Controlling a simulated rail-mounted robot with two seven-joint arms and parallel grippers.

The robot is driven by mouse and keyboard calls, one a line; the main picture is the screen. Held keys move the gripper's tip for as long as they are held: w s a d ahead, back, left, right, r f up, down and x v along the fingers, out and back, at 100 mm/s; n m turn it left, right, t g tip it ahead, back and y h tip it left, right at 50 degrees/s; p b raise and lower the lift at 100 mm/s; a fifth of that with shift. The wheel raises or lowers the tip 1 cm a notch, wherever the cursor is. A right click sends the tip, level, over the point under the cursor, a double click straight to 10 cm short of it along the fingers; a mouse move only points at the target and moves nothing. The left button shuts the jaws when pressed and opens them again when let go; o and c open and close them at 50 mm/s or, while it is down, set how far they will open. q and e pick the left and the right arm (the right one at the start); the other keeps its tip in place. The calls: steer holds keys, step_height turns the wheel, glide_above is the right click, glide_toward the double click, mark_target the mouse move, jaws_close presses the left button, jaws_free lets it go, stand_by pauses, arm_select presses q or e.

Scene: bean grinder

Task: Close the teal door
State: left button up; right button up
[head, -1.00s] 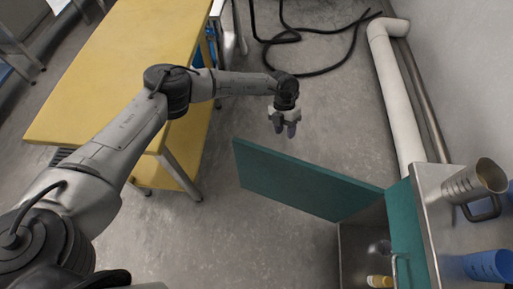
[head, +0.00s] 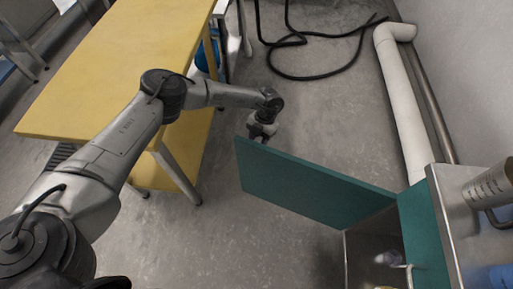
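The teal door (head: 310,184) stands swung open from a metal cabinet (head: 372,243) at the lower right. Its free edge points to the upper left. My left gripper (head: 262,132) is at the far side of the door, close to the top of its free edge. The fingertips are partly hidden behind the door, so I cannot tell whether they touch it or how far apart they are. A second teal panel (head: 423,232) with a handle is on the cabinet front at the right. My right gripper is not in view.
A yellow table (head: 110,70) stands at the left, near my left arm. A white pipe (head: 400,105) runs along the wall at the right. A black hose (head: 310,72) lies on the floor at the back. A metal jug (head: 490,188) stands on the cabinet top. Floor below the door is clear.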

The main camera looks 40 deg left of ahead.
arm_select(q)
steer(key=shift+b+x, duration=0.5)
steer(key=shift+x, duration=0.95)
jaws_close()
